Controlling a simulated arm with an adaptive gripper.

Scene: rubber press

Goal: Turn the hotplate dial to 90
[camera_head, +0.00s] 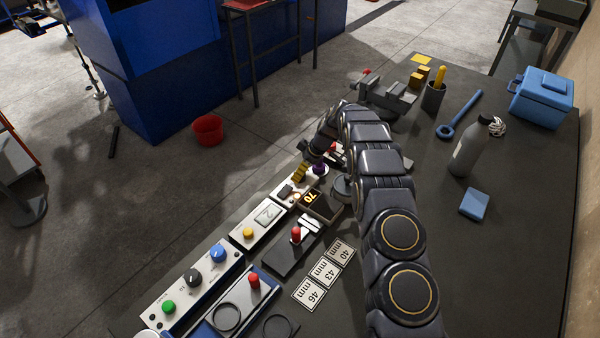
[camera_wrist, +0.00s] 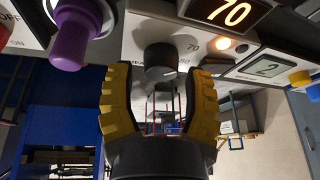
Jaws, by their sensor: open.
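The hotplate dial (camera_wrist: 160,58) is a dark grey knob on a white panel in the wrist view. The printed numbers 70 and 80 show to its right. The hotplate display (camera_wrist: 229,12) glows orange and reads 70; it also shows in the head view (camera_head: 312,197). My gripper (camera_wrist: 160,80) is open, with its yellow ribbed fingers on the left and right of the dial. A gap seems to show between each finger and the knob, but I cannot tell contact for sure. In the head view my gripper (camera_head: 301,172) is at the panel, partly hidden by my arm.
A purple knob (camera_wrist: 70,38) stands close to the left finger. A lit orange lamp (camera_wrist: 224,43) is right of the dial. A box with a small display (camera_head: 268,214) and yellow button sits beside the hotplate. A grey bottle (camera_head: 470,148) stands on the clearer right side.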

